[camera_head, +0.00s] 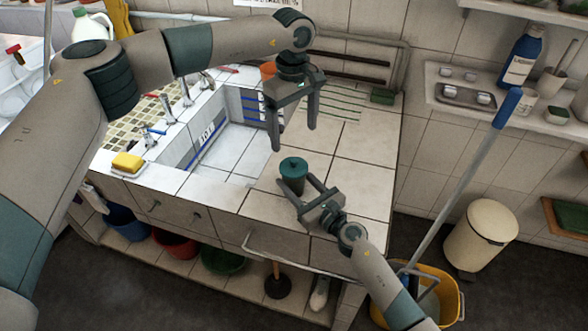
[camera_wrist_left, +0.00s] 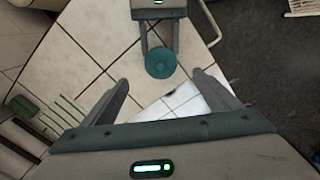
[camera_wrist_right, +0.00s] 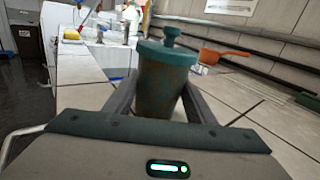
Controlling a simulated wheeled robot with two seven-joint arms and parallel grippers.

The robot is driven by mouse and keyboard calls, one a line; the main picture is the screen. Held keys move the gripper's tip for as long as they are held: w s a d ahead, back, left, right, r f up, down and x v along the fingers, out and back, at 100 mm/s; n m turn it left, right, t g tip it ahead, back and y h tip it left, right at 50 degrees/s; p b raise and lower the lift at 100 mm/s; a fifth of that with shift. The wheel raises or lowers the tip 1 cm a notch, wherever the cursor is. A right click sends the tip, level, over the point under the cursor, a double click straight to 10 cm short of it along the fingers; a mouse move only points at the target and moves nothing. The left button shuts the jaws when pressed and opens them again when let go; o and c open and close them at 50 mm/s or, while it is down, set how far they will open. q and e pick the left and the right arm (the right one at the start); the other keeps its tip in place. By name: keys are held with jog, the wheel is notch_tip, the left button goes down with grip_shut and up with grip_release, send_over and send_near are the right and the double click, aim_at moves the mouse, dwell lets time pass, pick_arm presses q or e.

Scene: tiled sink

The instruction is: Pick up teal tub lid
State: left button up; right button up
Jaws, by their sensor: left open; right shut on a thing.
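The teal tub lid (camera_head: 293,167), round with a small knob, sits on the tub (camera_head: 294,183), which stands upright on the white tiled counter beside the sink. In the right wrist view the lid (camera_wrist_right: 168,51) covers the top of the dull, brownish-teal tub (camera_wrist_right: 162,88). My right gripper (camera_head: 296,193) is shut on the tub's body, below the lid. My left gripper (camera_head: 295,138) is open and empty, pointing down above and slightly behind the lid. In the left wrist view the lid (camera_wrist_left: 160,63) shows beyond the open fingers, between the right gripper's fingers.
The sink basin (camera_head: 222,135) is left of the tub. A yellow sponge (camera_head: 127,162) lies at the counter's left. An orange pan (camera_wrist_right: 215,56) and green ribbed drainer (camera_head: 330,103) are at the back. The counter right of the tub is clear.

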pick_arm(q)
jog(key=n, duration=0.3)
jog(key=a+r+n+h, duration=0.1)
jog(key=n, duration=0.3)
jog(key=a+n, duration=0.1)
jog(key=n, duration=0.2)
jog(key=shift+r+n+h, duration=0.3)
jog(key=shift+r, duration=0.05)
jog(key=shift+f, duration=0.1)
send_over(293, 160)
jog(key=shift+s+a+f, duration=0.1)
jog(key=shift+a+f, duration=0.1)
jog(key=shift+f, duration=1.45)
jog(key=shift+a+f, duration=0.2)
jog(key=shift+f, duration=1.45)
jog(key=shift+d+f, duration=0.2)
jog(key=shift+f, duration=1.1)
jog(key=shift+d+f, duration=0.15)
jog(key=shift+f, duration=1.1)
